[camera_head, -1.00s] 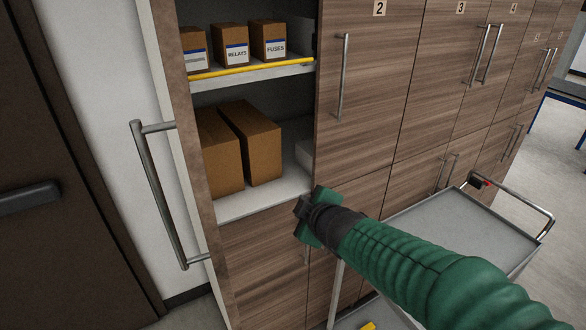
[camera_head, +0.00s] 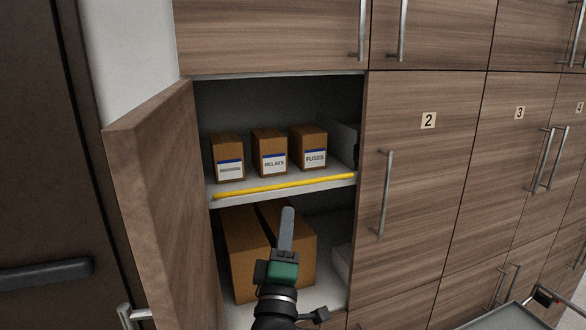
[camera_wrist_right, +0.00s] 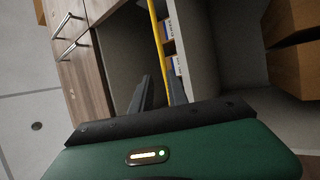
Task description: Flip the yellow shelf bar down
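The yellow shelf bar (camera_head: 284,186) runs along the front edge of the upper shelf (camera_head: 285,194) in the open cabinet. It also shows in the right wrist view (camera_wrist_right: 157,36), passing close beyond the fingertips. My right gripper (camera_head: 287,212) is in front of the cabinet, with its fingers pointing up towards the bar from below. In the right wrist view my right gripper (camera_wrist_right: 160,78) has two fingers with a gap between them and nothing held. Whether a fingertip touches the bar cannot be told. My left gripper is not in view.
Three small labelled boxes, including the RELAYS box (camera_head: 270,152), stand behind the bar. Larger brown boxes (camera_head: 245,245) sit in the compartment below. The open cabinet door (camera_head: 160,190) bounds the left, closed door 2 (camera_head: 425,170) the right. A cart (camera_head: 525,315) is at lower right.

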